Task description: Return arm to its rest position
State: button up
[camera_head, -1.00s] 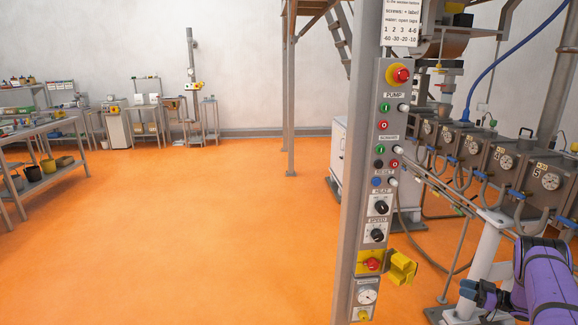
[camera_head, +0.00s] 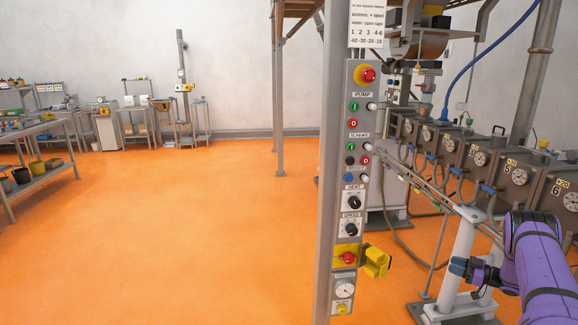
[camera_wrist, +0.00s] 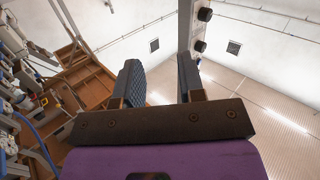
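My purple arm (camera_head: 540,262) stands at the lower right in the head view, bent beside the machine. A dark part at its left, probably my gripper (camera_head: 462,268), is small there, and its fingers cannot be made out. In the wrist view my gripper (camera_wrist: 160,78) shows two dark padded fingers with a clear gap between them. Nothing is held in it. The wrist camera looks up toward the ceiling (camera_wrist: 270,95).
A grey control post (camera_head: 337,170) with buttons and knobs stands left of my arm. A yellow block (camera_head: 376,262) sticks out from it. The machine's barrel blocks (camera_head: 484,155) line the right. Orange floor (camera_head: 170,230) at the left is clear; a workbench (camera_head: 45,135) stands far left.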

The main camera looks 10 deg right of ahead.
jog(key=w+a+r+m+t+h, duration=0.2)
jog(key=w+r+h, duration=0.35)
jog(key=r, duration=0.95)
jog(key=w+a+r+m+t+h, duration=0.1)
jog(key=w+r+h, duration=0.2)
jog(key=w+r, duration=0.8)
jog(key=s+a+r+m+g+h, duration=0.1)
jog(key=s+a+r+m+h, duration=0.25)
jog(key=r, duration=0.85)
jog(key=s+a+r+m+h, duration=0.1)
jog(key=s+a+r+h, duration=0.2)
jog(key=s+a+r, duration=0.55)
jog(key=s+a+r+m+g, duration=0.1)
jog(key=s+a+r+g, duration=0.1)
jog(key=s+a+r, duration=0.45)
jog(key=s+a+r+m+g, duration=0.2)
jog(key=s+a+r, duration=0.2)
jog(key=s+a, duration=0.55)
jog(key=s+a+f+g+y, duration=0.1)
jog(key=s+a, duration=0.3)
jog(key=s, duration=0.5)
jog(key=s+a+f+g+y, duration=0.1)
jog(key=s+a+f+g, duration=0.1)
jog(key=s, duration=0.8)
jog(key=s+a+f+g+y, duration=0.1)
jog(key=s+a+f, duration=0.3)
jog(key=s, duration=0.6)
jog(key=shift+a+n+g, duration=0.45)
jog(key=shift+a+g, duration=0.25)
jog(key=shift+a, duration=0.4)
